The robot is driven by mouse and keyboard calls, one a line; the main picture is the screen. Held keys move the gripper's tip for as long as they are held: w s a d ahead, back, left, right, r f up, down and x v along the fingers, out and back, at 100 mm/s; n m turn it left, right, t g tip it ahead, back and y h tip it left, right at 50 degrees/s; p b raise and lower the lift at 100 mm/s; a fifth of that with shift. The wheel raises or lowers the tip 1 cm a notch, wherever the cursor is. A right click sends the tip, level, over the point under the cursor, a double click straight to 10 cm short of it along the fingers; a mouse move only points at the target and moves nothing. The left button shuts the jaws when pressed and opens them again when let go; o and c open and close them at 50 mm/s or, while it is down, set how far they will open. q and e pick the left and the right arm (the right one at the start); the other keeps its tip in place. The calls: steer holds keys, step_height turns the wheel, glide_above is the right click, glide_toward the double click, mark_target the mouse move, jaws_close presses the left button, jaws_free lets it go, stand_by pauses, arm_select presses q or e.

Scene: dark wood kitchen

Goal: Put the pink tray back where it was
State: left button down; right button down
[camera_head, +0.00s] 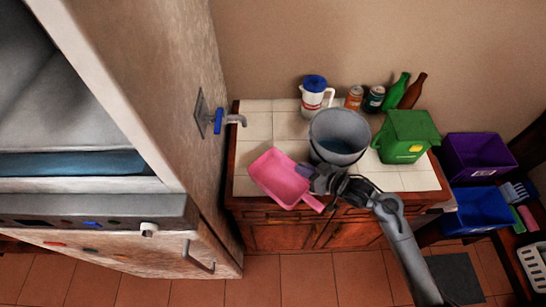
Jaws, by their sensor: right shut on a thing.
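The pink tray (277,178) is a shallow scoop with a handle that points to the lower right. It appears over the front left of the white-tiled counter (270,122), tilted in the picture; whether it touches the tiles I cannot tell. My right gripper (308,172) is at the tray's right side and is shut on it. The gripper's fingers are small and partly hidden by my wrist. My left gripper is not in view.
A grey bucket (339,133) stands just behind my right gripper. A green box (407,137), a pitcher (315,97), cans and bottles stand on the counter. A wall tap (228,120) is at left. Purple (478,157) and blue (480,209) bins sit at right.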

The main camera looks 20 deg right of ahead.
mark_target(273, 155)
steer(key=w+a, duration=0.1)
steer(key=w, duration=0.2)
steer(key=w+a, duration=0.2)
steer(key=w, duration=0.2)
steer(key=w+a, duration=0.2)
steer(key=w, duration=0.1)
steer(key=shift+w+a+b, duration=0.2)
steer(key=shift+b, duration=0.15)
steer(key=shift+f, duration=1.75)
steer(key=shift+f, duration=0.1)
steer(key=c, duration=1.3)
jaws_free()
steer(key=shift+o, duration=0.2)
